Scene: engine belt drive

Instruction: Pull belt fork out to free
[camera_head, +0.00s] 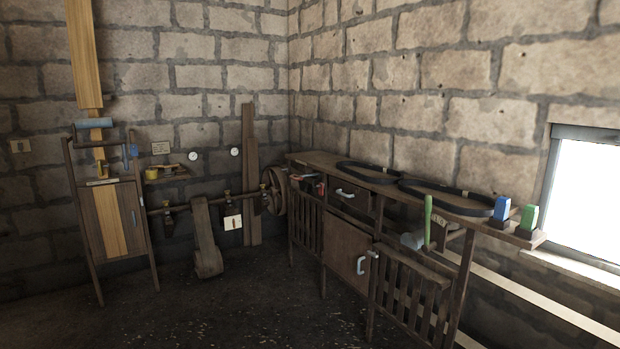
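A wide tan belt (84,52) runs down from above at the left, over a wooden stand (106,225) against the back wall. At the stand's top is a bar with a grey-blue grip (94,123), lying across the belt's line. A blue handle (134,151) sits at the stand's right side. I cannot tell for sure which of these is the belt fork. A horizontal shaft (180,207) runs right from the stand to a spoked wheel (273,190). Neither of my grippers is in view.
A long workbench (325,158) lines the right wall, with black loop belts (447,197), a blue block (501,210) and a green block (527,218). A green-handled tool (427,222) is at its front. The dark floor (230,310) before the stand looks clear.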

